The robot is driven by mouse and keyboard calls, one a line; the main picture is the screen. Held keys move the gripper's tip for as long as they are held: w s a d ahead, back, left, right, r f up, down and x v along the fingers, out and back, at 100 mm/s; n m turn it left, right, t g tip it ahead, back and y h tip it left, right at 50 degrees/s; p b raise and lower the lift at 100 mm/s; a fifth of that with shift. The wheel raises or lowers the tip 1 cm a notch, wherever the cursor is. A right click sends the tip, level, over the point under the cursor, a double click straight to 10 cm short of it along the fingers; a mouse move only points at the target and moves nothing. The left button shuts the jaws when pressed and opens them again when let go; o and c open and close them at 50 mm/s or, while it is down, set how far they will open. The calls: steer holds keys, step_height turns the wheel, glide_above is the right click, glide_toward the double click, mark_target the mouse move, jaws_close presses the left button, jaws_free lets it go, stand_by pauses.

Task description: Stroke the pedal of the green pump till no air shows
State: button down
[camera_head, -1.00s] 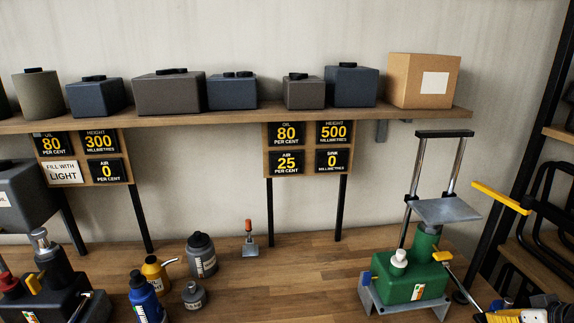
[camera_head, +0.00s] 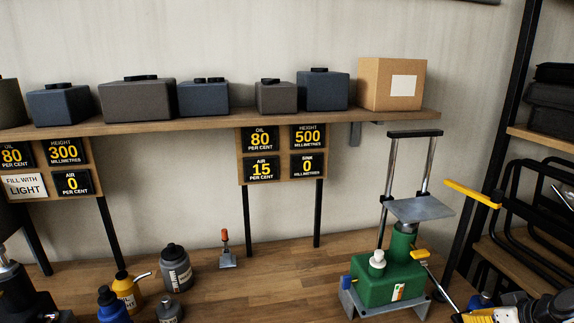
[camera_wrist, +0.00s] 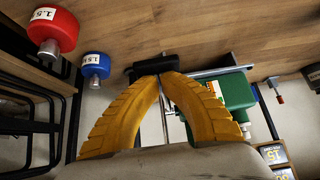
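The green pump (camera_head: 385,284) stands on a grey base at the right of the bench in the head view, with a grey plate on its ram. A rod slopes from its yellow joint down to the lower right. Its green body also shows in the wrist view (camera_wrist: 234,90). There, the black pedal pad (camera_wrist: 138,76) lies at my fingertips. My gripper (camera_wrist: 158,76) has its two yellow fingers together against or just above the pad; I cannot tell if they touch it. The sign board behind reads AIR 15 (camera_head: 262,169), OIL 80, HEIGHT 500, SINK 0.
Red (camera_wrist: 53,30) and blue (camera_wrist: 95,66) weights show at the wrist view's left. Bottles and a yellow oil can (camera_head: 128,290) stand left of the pump. A yellow bar (camera_head: 470,193) juts out near the right rack. Bench between bottles and pump is mostly clear.

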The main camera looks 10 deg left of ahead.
step_height(320, 180, up, 3)
steer(key=shift+s+f+p, duration=0.15)
steer(key=shift+f+p, duration=0.05)
steer(key=shift+p, duration=0.4)
steer(key=shift+f, duration=0.1)
steer(key=f+b, duration=0.6)
steer(key=shift+w+a+f, duration=0.1)
steer(key=shift+w+f, duration=0.1)
steer(key=shift+w, duration=0.15)
steer(key=r+p, duration=0.1)
steer(key=r, duration=0.1)
steer(key=r+p, duration=0.4)
steer(key=shift+s+r, duration=0.3)
steer(key=shift+s, duration=0.05)
steer(key=shift+f, duration=0.1)
